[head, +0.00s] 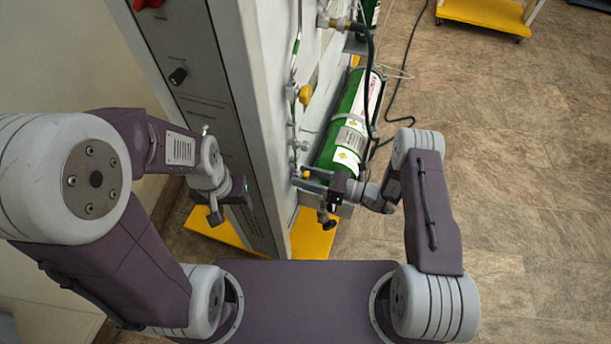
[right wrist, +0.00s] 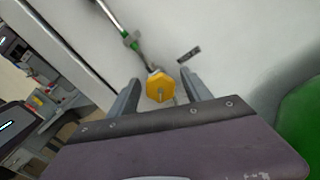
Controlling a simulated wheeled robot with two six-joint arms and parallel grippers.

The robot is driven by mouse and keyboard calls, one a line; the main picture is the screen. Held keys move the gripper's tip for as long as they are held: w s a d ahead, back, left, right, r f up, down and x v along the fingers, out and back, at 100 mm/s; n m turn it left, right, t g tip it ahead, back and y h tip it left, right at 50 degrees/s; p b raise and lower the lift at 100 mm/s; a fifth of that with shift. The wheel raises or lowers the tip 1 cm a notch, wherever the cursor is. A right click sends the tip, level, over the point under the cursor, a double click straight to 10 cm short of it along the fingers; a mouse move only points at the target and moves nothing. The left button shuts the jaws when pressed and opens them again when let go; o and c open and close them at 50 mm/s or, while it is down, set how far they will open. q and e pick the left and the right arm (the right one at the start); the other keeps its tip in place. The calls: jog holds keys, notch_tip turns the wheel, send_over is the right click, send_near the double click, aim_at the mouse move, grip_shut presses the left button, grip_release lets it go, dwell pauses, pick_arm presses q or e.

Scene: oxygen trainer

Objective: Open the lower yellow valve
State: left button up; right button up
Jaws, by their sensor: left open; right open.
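A yellow valve knob (right wrist: 160,87) shows in the right wrist view on the white panel, between the two fingers of my right gripper (right wrist: 159,77). The fingers are apart, with a gap to the knob on both sides; how deep it sits between them I cannot tell. In the head view, my right gripper (head: 303,180) is at the panel's lower part, largely hiding the lower knob. An upper yellow knob (head: 305,93) is farther up the panel. My left gripper (head: 228,200) is open and empty beside the grey cabinet face.
The cabinet (head: 255,100) stands between my two arms on a yellow base (head: 315,233). A dark hose (head: 390,130) runs on the floor.

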grip_shut()
jog(key=n, duration=0.4)
jog(key=shift+n, duration=1.7)
grip_release()
